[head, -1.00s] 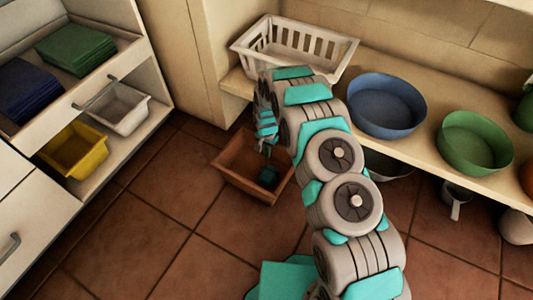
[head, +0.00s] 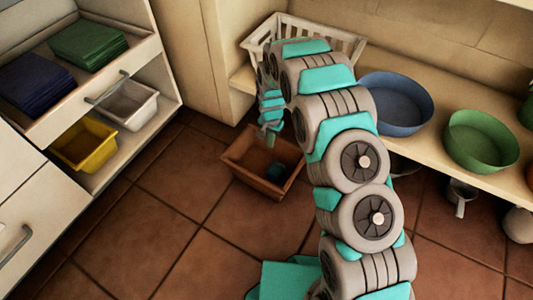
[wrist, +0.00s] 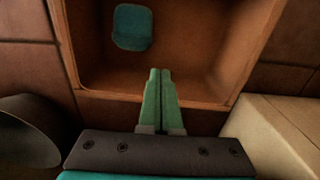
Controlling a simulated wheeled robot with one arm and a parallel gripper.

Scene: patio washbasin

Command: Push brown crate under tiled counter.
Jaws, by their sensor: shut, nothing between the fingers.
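The brown crate (head: 236,175) stands upright on the tiled floor, below the left part of the beige counter (head: 440,168). My arm hides its right side. A small teal item (head: 276,172) lies inside; it also shows in the wrist view (wrist: 132,27). My gripper (head: 271,138) points down at the crate's far side, fingers together and empty. In the wrist view the green fingertips (wrist: 159,72) overlap a crate wall (wrist: 100,97) and appear over its inside. I cannot tell whether they touch it.
On the counter stand a white basket (head: 262,42), a blue bowl (head: 400,105) and a green bowl (head: 480,142). On the left are an open drawer and a shelf with a yellow bin (head: 85,147). The floor in front is clear.

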